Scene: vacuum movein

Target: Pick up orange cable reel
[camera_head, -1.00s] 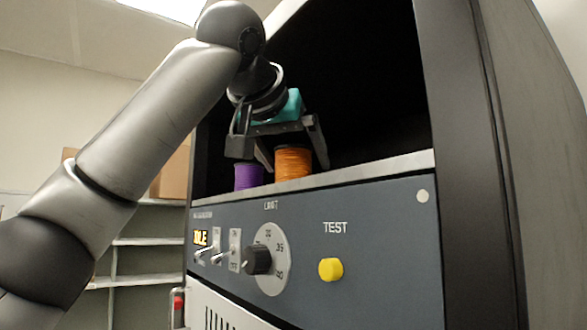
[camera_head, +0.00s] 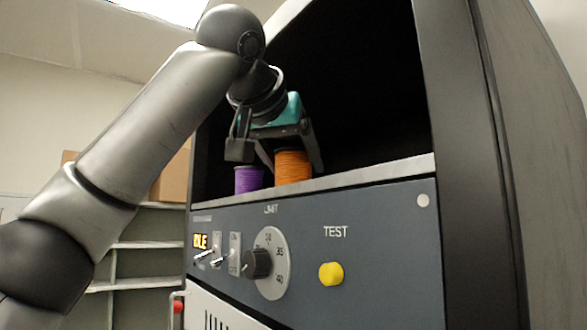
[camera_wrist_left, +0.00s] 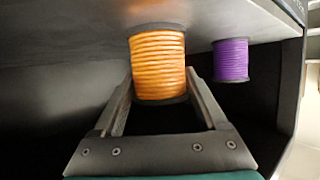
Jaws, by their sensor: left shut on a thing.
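The orange cable reel (camera_head: 293,165) stands upright on the ledge of the open bay in the machine. It also shows in the left wrist view (camera_wrist_left: 158,66), between the two fingers. My left gripper (camera_head: 283,162) reaches into the bay from above and is shut on the orange reel, one finger on each side. In the left wrist view the fingertips (camera_wrist_left: 160,80) touch the reel's sides. My right gripper is in neither view.
A purple reel (camera_head: 248,179) stands close beside the orange one, to its left in the head view. The machine's front panel (camera_head: 380,250) with a knob and a yellow button lies below the ledge. The bay's right side is empty. Shelves (camera_head: 145,240) stand behind at left.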

